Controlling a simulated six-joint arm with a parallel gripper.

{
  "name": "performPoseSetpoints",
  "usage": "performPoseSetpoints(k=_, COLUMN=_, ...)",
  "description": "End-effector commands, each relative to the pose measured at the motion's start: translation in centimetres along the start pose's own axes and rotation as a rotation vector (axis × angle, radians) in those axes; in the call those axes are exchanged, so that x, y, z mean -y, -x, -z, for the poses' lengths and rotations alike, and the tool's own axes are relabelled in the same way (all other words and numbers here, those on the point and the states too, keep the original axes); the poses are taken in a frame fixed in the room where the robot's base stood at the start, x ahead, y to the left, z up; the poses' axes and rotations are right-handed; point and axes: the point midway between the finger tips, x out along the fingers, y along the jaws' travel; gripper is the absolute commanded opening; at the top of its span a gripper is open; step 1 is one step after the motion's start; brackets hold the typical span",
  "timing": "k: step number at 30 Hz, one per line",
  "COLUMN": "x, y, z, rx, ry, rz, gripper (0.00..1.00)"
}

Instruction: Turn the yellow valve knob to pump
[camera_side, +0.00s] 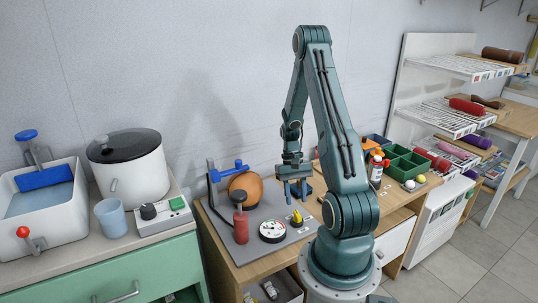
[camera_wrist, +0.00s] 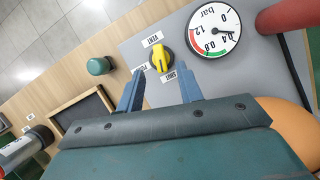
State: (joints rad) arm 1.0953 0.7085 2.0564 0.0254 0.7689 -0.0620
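The yellow valve knob (camera_wrist: 161,58) sits on a grey panel (camera_wrist: 130,45), with small white labels around it. The label at the top of the wrist view reads VENT, and one at lower right seems to read SHUT. The label at lower left is partly hidden by a finger. The knob's ridge runs roughly between VENT and the lower side; I cannot tell which end is the pointer. In the side view the knob (camera_side: 297,217) is small, just below my gripper (camera_side: 296,196). My gripper (camera_wrist: 161,72) is open, its blue fingers apart on either side of the knob's lower end, apparently above it.
A round gauge (camera_wrist: 213,30) marked bar is beside the knob. A red cylinder (camera_side: 241,226) and an orange ball (camera_side: 245,188) stand on the panel's left. A green round knob (camera_wrist: 99,66) is left in the wrist view. Green bins (camera_side: 405,165) stand at right.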

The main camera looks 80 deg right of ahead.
Motion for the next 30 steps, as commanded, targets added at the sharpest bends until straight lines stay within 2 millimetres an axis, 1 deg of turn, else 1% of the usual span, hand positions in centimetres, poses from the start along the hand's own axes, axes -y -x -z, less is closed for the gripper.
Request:
performPoseSetpoints(k=1, x=0.0, y=1.0, z=0.1, rx=-0.007, ry=0.000, rz=-0.001, gripper=0.36)
performPoseSetpoints(k=9, x=0.0, y=5.6, z=0.1, rx=-0.005, ry=0.000, rz=0.000, gripper=0.36)
performPoseSetpoints(k=15, x=0.0, y=7.9, z=0.1, rx=-0.003, ry=0.000, rz=0.000, gripper=0.36)
performPoseSetpoints(k=21, x=0.0, y=8.9, z=0.0, rx=-0.001, ry=0.000, rz=0.000, gripper=0.36)
performPoseSetpoints(k=30, x=0.0, y=8.9, z=0.0, rx=-0.001, ry=0.000, rz=0.000, gripper=0.36)
